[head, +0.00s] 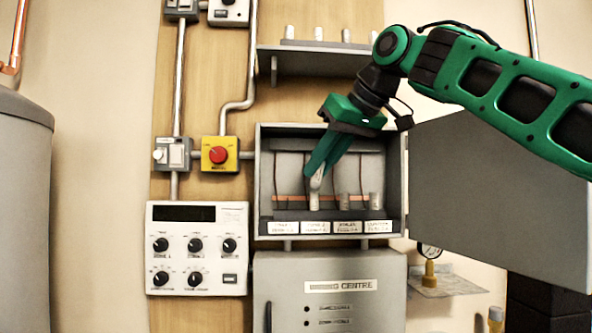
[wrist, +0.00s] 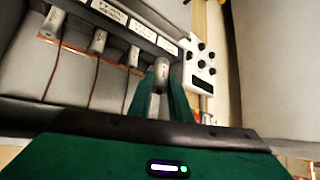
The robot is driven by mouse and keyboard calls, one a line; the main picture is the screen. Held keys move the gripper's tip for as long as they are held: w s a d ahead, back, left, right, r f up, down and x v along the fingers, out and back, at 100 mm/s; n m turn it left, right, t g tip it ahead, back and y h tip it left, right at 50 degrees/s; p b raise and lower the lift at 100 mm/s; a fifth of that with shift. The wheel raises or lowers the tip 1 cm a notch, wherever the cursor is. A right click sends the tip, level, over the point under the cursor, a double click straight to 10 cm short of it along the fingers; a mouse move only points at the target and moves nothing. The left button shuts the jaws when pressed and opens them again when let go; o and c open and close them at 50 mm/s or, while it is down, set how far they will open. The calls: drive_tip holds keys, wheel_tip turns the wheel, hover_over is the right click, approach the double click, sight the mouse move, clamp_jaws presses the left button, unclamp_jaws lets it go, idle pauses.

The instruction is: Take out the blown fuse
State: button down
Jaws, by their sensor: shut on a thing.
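My gripper (head: 316,180) is inside the open grey fuse box (head: 400,185), its green fingers angled down and left. In the wrist view a grey cylindrical fuse (wrist: 161,76) sits between the shut fingertips. Three other fuses stand in a row beside it: a near one (wrist: 133,57), a middle one (wrist: 97,42) and a far one (wrist: 52,22). In the head view these stand above the second, third and fourth labels; no fuse shows above the leftmost label (head: 283,227). The held fuse appears clear of the row, but its lower end is hard to see.
The box door (head: 500,190) hangs open on the right. A shelf (head: 320,60) with several upright cylinders is above. A red button on a yellow box (head: 219,154) and a white control panel (head: 197,250) are left. A grey cabinet (head: 330,295) is below.

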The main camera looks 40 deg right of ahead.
drive_tip(key=s+r+g, duration=0.2)
drive_tip(key=s+g, duration=0.1)
drive_tip(key=s, duration=0.8)
